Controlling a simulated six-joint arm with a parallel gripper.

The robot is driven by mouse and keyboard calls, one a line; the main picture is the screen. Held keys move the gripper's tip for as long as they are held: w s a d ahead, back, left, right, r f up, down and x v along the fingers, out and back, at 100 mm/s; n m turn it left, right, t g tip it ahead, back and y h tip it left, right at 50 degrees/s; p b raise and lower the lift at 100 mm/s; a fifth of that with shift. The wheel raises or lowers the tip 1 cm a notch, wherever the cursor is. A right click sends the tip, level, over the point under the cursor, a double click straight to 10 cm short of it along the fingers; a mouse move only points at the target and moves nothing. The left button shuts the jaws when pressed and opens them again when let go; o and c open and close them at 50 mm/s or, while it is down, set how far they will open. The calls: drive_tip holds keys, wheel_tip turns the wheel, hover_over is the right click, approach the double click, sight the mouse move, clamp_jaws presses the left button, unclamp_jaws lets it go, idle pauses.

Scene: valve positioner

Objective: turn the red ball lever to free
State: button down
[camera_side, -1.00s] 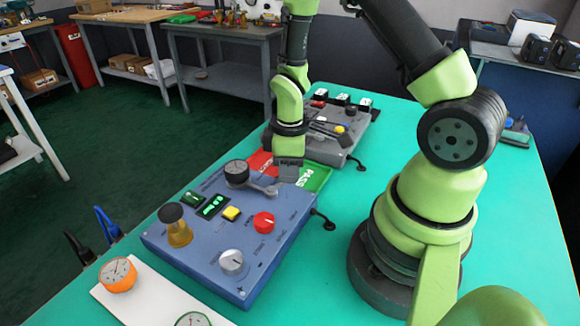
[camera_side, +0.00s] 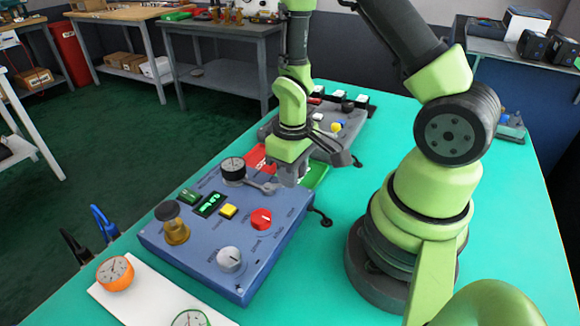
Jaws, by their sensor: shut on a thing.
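The blue positioner box (camera_side: 190,238) lies on the green table. A grey lever arm (camera_side: 262,187) runs right from beside a black-rimmed round gauge (camera_side: 232,169) near the box's back edge. My gripper (camera_side: 287,180) points down at the lever's outer end and is shut on it. The jaws hide that end, so no red ball shows. The lettering around the lever is too small to read.
The box also carries a red knob (camera_side: 261,219), a silver knob (camera_side: 229,260), a yellow button (camera_side: 228,211), a lit display (camera_side: 210,204) and a brass fitting (camera_side: 175,226). Red (camera_side: 258,158) and green (camera_side: 316,176) trays and a grey panel (camera_side: 335,143) stand behind.

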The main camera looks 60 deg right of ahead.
drive_tip(key=m, duration=0.1)
drive_tip(key=a+m, duration=0.1)
drive_tip(key=m, duration=0.1)
drive_tip(key=s+m, duration=0.1)
drive_tip(key=shift+a, duration=0.35)
drive_tip(key=shift+s+a+m, duration=0.1)
drive_tip(key=shift+a+m, duration=0.3)
drive_tip(key=shift+m, duration=0.65)
drive_tip(key=shift+a+m, duration=0.35)
drive_tip(key=shift+m, duration=0.7)
drive_tip(key=c, duration=1)
unclamp_jaws()
drive_tip(key=shift+o, duration=0.2)
drive_tip(key=shift+r, duration=0.15)
wheel_tip(320, 180, up, 10)
